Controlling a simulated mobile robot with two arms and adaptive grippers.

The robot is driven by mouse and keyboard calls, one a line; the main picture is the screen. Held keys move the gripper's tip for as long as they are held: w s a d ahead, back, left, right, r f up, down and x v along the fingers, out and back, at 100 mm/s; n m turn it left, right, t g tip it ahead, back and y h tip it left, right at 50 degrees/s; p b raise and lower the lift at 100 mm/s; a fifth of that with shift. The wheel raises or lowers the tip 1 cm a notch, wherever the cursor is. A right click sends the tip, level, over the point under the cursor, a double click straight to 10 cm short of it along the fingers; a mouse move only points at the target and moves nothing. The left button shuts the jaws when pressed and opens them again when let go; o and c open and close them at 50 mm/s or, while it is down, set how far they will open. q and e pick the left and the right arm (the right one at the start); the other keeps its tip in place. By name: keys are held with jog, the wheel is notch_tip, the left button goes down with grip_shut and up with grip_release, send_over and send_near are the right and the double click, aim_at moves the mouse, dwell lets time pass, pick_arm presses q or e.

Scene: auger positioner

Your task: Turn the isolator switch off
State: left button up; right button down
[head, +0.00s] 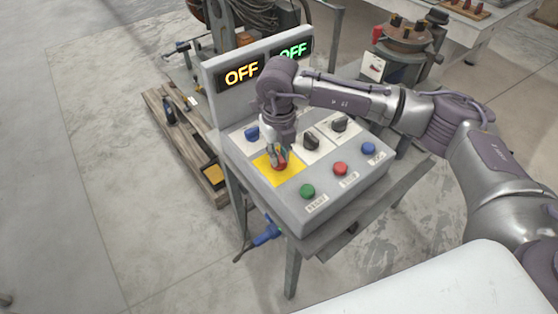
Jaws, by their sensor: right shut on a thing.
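The control box (235,165) stands on a small metal table, with a sloped front panel. A red switch (280,168) sits on a yellow plate (291,176) on this panel; I take it to be the isolator switch. My right gripper (278,160) comes down from above and is shut on the red switch, hiding most of it. The switch's angle cannot be read. Behind the panel, one display (241,73) reads OFF in orange and another (292,52) reads OFF in green, partly behind my arm. My left gripper is not in view.
Around the yellow plate are a blue knob (252,134), black knobs (311,141) (339,124), and green (307,191), red (340,168) and blue (368,149) buttons. A wooden pallet (181,150) lies left of the table. The floor at the left is clear.

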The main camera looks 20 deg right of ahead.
aim_at(279, 156)
jog(key=shift+n+b, duration=0.85)
jog(key=shift+n, duration=0.15)
jog(key=shift+r, duration=0.1)
jog(key=c, duration=1.1)
grip_release()
notch_tip(279, 156, up, 12)
jog(key=shift+f, duration=0.1)
